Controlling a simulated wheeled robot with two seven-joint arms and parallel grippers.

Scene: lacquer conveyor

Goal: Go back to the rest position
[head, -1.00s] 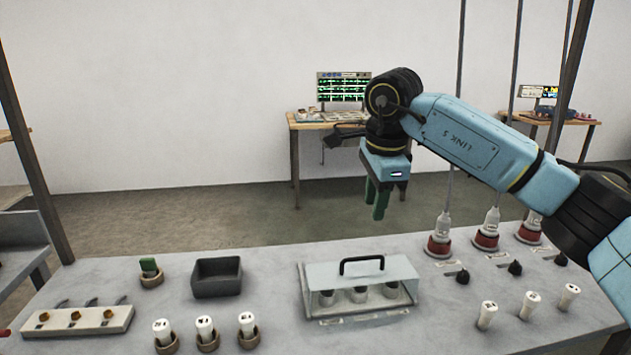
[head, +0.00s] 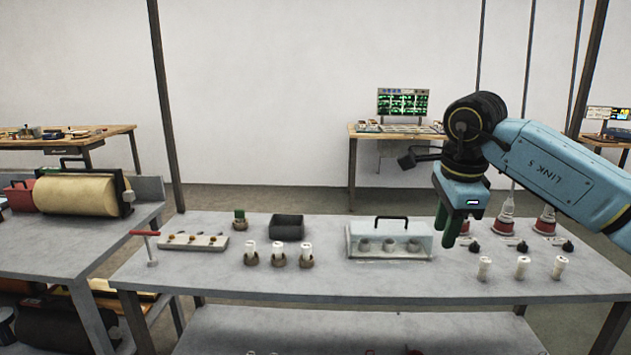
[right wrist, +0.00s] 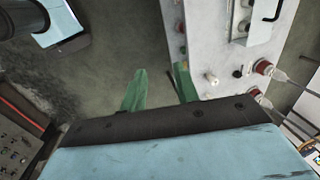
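My right gripper (head: 445,231) has green fingers and hangs pointing down above the right part of the grey table (head: 330,281). In the head view it overlaps the right end of the clear case. In the right wrist view the gripper (right wrist: 160,72) has its two fingers apart, with nothing between them. My left gripper does not show in any view.
On the table stand a clear handled case (head: 388,251), a black bin (head: 287,227), a pale rack (head: 194,241), several white cylinders and red-based fixtures (head: 502,226). A side table with a large roll (head: 76,194) stands left. The table's front strip is clear.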

